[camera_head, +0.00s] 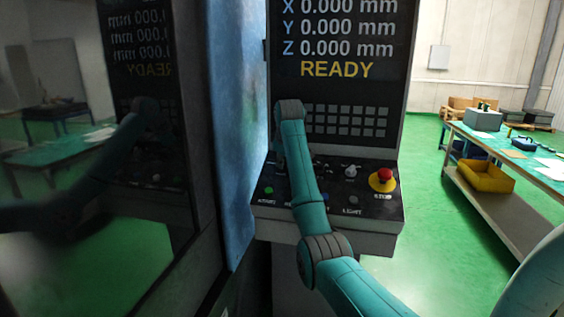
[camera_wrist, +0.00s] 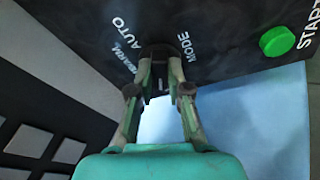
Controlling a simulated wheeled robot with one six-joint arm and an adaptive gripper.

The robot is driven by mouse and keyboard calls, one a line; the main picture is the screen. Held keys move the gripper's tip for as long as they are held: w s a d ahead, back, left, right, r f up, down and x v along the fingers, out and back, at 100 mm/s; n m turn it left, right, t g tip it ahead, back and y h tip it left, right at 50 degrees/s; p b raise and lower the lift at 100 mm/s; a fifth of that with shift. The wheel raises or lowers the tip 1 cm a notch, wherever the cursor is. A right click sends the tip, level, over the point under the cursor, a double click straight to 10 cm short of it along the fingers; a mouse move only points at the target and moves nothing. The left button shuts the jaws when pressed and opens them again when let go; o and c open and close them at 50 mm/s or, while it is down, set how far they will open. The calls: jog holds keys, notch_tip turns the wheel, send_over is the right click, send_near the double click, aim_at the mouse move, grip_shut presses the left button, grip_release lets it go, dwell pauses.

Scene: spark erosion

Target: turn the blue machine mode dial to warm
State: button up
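In the wrist view my gripper (camera_wrist: 160,76) points at the black control panel, its two fingers a small gap apart. A dark, shadowed shape (camera_wrist: 157,52) lies at the fingertips, beside the printed words AUTO, WARM and MODE. It sits where the mode dial would be, but its blue colour and pointer do not show. I cannot tell whether the fingers press on it. In the head view my arm covers the dial and my gripper.
A green START button (camera_wrist: 277,41) is close to the right of the fingers. The panel (camera_head: 375,213) also carries a red stop button (camera_head: 384,175) and a pale knob (camera_head: 351,171). The screen (camera_head: 340,42) reads READY. A workbench (camera_head: 499,202) stands at the right.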

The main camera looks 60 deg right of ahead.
grip_shut()
jog(key=shift+m, duration=0.4)
jog(key=m+h, duration=0.1)
jog(key=m, duration=0.2)
jog(key=shift+a+m, duration=0.15)
jog(key=shift+m, duration=0.25)
jog(key=m, duration=0.4)
jog(key=shift+w+a+f+m+g+h, duration=0.1)
jog(key=shift+m+g+h, duration=0.3)
jog(key=m+g, duration=0.1)
jog(key=m, duration=0.3)
jog(key=shift+w+m, duration=0.1)
jog(key=shift+m, duration=0.2)
jog(key=shift+m+g+h, duration=0.4)
jog(key=shift+m, duration=1.9)
jog(key=o, duration=0.7)
grip_release()
